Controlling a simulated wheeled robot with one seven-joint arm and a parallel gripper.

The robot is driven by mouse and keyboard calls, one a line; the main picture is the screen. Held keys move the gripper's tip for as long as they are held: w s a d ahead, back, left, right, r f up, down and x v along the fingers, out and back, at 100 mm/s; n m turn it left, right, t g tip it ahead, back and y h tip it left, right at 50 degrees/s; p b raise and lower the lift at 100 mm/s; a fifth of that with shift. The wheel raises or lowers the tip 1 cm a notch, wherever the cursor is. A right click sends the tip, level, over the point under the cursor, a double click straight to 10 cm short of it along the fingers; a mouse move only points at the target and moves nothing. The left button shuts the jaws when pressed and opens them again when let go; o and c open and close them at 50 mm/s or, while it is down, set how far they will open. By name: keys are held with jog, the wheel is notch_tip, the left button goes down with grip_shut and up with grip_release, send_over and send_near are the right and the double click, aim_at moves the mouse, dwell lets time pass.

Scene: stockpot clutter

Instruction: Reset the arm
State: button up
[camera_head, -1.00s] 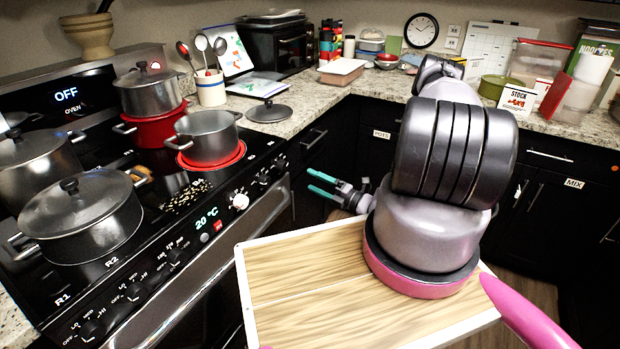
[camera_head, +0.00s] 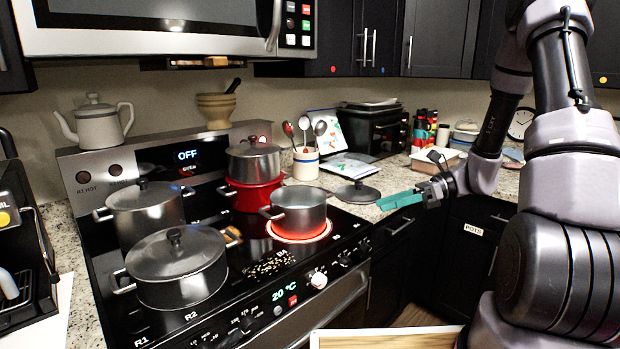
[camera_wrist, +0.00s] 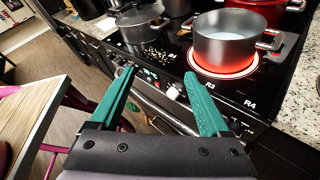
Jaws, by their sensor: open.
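My gripper (camera_head: 402,199) has teal fingers and is in front of the counter, to the right of the stove, in the head view. It also shows in the wrist view (camera_wrist: 160,90), where its two fingers stand apart with nothing between them. It is open and empty. My arm rises on the right of the head view and bends down to the gripper. The uncovered grey pot (camera_head: 299,210) sits on a glowing red burner, apart from the fingers; it also shows in the wrist view (camera_wrist: 238,42).
Lidded pots (camera_head: 178,266) (camera_head: 145,212) stand on the left of the stove. Another lidded pot (camera_head: 254,162) sits on a red pot (camera_head: 250,195) behind. A loose lid (camera_head: 357,193) lies on the counter. A wooden-topped board (camera_head: 385,341) is at the bottom. The space around the fingers looks clear.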

jog(key=s+d+r+n+t+h, duration=0.2)
jog(key=s+r+n+h, duration=0.4)
jog(key=r, duration=0.6)
jog(key=s+d+r+n+t+h, duration=0.3)
jog(key=s+r+n+t+h, duration=0.2)
jog(key=s+r+n, duration=0.4)
notch_tip(320, 180, up, 3)
jog(key=shift+s+f+n+h, duration=0.1)
jog(key=shift+s+n+h, duration=0.1)
jog(key=shift+n+h, duration=0.75)
